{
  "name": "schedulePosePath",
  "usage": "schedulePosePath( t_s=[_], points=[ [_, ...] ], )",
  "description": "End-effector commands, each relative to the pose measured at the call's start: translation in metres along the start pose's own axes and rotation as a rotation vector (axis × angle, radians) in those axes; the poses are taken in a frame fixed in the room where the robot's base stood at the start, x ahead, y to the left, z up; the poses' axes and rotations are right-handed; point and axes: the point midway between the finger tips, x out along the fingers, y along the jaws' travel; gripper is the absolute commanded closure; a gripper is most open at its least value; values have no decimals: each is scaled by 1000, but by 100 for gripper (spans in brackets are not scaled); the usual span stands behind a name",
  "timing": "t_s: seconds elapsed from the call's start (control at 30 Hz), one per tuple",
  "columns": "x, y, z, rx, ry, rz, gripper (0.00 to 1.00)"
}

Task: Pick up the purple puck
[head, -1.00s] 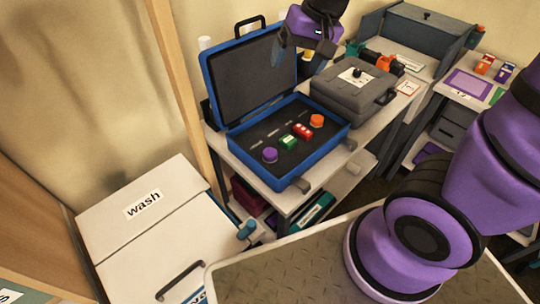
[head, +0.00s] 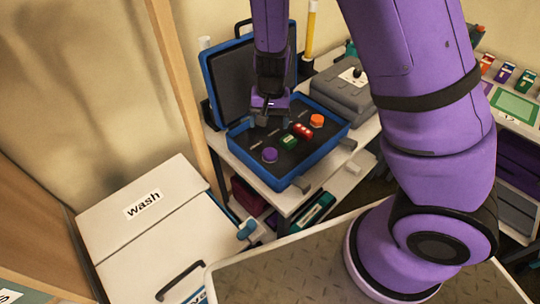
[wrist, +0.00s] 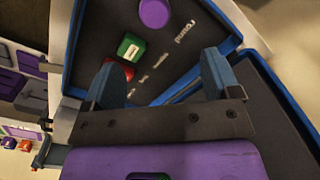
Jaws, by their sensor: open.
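The purple puck (head: 270,154) lies in the near left corner of the open blue case (head: 337,137) in the head view. In the wrist view the purple puck (wrist: 156,12) shows at the top, partly cut off by the frame edge. My gripper (head: 268,119) points down over the case, above and behind the puck in the head view. In the wrist view my gripper (wrist: 160,85) is open with nothing between its fingers. The puck is apart from the fingers.
A green block (head: 288,141), a red block (head: 303,130) and an orange puck (head: 317,120) share the case. Its raised lid (head: 228,85) stands behind my gripper. A closed grey case (head: 343,95) is to the right. A white "wash" bin (head: 143,215) stands left.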

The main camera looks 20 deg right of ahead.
Motion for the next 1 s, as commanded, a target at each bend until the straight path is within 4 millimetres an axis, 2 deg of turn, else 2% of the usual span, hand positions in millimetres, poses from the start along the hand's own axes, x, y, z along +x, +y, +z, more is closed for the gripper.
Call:
schedulePosePath(
  t_s=[0.1,0.27,0.6,0.83,1.0],
  points=[
    [13,1,-2,9,10,31,18],
    [23,2,-3,15,15,44,18],
    [68,5,-4,17,15,44,18],
    [80,5,-3,16,15,43,18],
    [101,7,1,17,13,44,18]
  ],
)
